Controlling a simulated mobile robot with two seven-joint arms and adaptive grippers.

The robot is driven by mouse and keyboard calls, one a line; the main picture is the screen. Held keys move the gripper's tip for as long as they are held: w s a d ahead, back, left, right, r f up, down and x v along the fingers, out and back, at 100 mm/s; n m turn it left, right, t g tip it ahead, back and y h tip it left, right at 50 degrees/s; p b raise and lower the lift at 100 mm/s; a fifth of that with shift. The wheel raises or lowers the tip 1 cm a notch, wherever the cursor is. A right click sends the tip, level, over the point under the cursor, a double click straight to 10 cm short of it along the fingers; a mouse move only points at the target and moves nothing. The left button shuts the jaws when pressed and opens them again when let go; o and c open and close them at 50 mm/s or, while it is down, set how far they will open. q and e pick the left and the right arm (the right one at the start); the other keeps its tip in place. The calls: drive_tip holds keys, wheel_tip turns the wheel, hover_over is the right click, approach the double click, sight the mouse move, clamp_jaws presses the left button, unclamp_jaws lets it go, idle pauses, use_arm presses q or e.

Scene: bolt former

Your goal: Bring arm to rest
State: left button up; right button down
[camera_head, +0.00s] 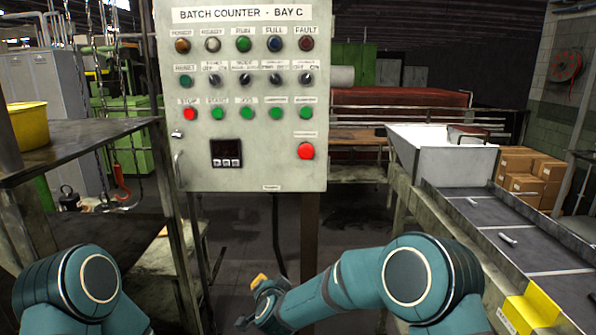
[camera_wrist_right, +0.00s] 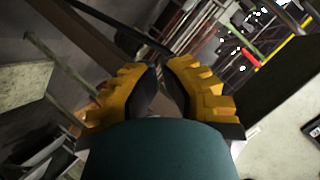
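My right arm reaches in from the lower right in the head view, teal with dark joints. Its gripper (camera_head: 262,288) hangs low in front of the counter panel's post, showing a small yellow fingertip. In the right wrist view the two yellow ridged fingers (camera_wrist_right: 160,85) lie close together, with a narrow dark gap and nothing seen held. How far they are open is unclear. My left arm (camera_head: 85,285) shows only as a teal joint at the lower left; its gripper is out of view.
The grey batch counter panel (camera_head: 245,130) stands ahead on a post. A dark bench (camera_head: 75,145) with a yellow bin (camera_head: 27,125) is at left. At right are a white hopper (camera_head: 440,155), a conveyor (camera_head: 520,235) with small metal pieces, a yellow block (camera_head: 533,310) and cartons (camera_head: 530,175).

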drive_tip(key=s+d+f+n+g, duration=0.3)
drive_tip(key=s+d+f+g, duration=0.3)
drive_tip(key=s+d+f, duration=0.8)
drive_tip(key=s+d+f+n+g, duration=0.1)
drive_tip(key=s+d+f+g, duration=0.1)
drive_tip(key=s, duration=0.7)
drive_tip(key=s+d+f+n+g, duration=0.1)
drive_tip(key=s+d+f+g, duration=0.1)
drive_tip(key=s, duration=0.8)
wheel_tip(320, 180, down, 3)
drive_tip(key=shift+d+r+g+y, duration=0.15)
drive_tip(key=shift+g+y, duration=0.15)
drive_tip(key=shift+g, duration=0.3)
